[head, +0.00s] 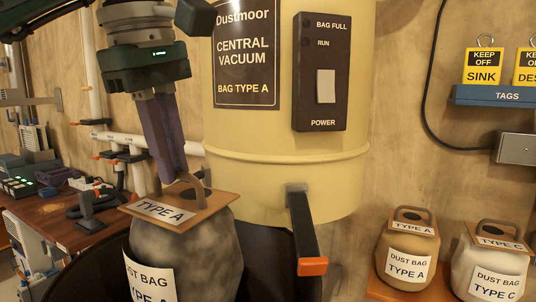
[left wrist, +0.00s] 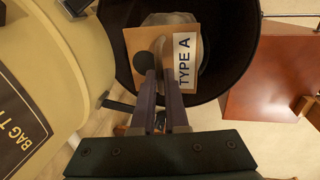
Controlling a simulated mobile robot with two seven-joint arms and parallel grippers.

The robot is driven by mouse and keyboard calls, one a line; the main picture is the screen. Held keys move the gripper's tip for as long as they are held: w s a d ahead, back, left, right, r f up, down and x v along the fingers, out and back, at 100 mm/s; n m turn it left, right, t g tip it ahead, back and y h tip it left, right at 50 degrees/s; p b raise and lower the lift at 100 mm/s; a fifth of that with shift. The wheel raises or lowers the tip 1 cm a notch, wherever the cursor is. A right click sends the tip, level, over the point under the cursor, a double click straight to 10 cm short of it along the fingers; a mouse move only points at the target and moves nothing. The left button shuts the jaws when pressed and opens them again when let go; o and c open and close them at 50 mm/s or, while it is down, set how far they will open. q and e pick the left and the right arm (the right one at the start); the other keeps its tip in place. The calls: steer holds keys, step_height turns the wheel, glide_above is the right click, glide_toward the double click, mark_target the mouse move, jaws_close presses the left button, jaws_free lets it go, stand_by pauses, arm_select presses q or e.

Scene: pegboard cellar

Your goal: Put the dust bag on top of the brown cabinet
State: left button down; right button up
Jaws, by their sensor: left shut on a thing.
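A grey, sooty dust bag (head: 203,262) with a brown collar plate labelled TYPE A hangs upright under my left gripper (head: 178,178). The gripper's purple fingers are shut on the bag's handle loop. In the left wrist view, the left gripper (left wrist: 161,80) is over the bag's collar plate (left wrist: 139,42), with the bag inside or just above a round black bin (left wrist: 233,45). A red-brown, box-like top (left wrist: 268,75) lies to the right there and may be the brown cabinet; I cannot tell for sure. My right gripper is out of view.
The cream central vacuum (head: 285,180) stands right behind the bag, with a bracket and orange-tipped lever (head: 312,266) beside it. A tan type A bag (head: 407,255) and a pale type C bag (head: 490,265) stand at right. A cluttered wooden bench (head: 60,215) is at left.

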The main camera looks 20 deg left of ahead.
arm_select(q)
steer(key=shift+r, duration=0.45)
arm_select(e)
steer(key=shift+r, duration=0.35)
